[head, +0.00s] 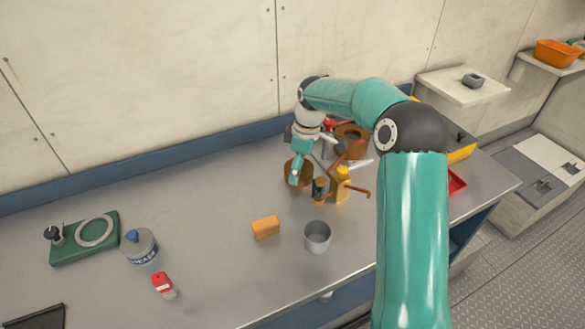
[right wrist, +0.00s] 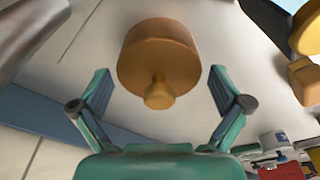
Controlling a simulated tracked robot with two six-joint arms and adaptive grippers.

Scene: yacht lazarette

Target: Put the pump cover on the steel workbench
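A round bronze-brown piece with a small knob, which looks like the pump cover (right wrist: 158,55), fills the middle of the right wrist view. In the head view it shows as a brown round shape (head: 291,171) under my right gripper (head: 299,163), partly hidden by it. My right gripper (right wrist: 160,82) is open, with a finger on each side of the piece and visible gaps between. I cannot tell whether the piece touches the bench. The steel workbench (head: 215,200) runs across the head view. My left gripper is not in view.
Beside the gripper stand a brown ring-shaped housing (head: 351,137), a yellow bottle (head: 341,182) and a dark can (head: 320,190).

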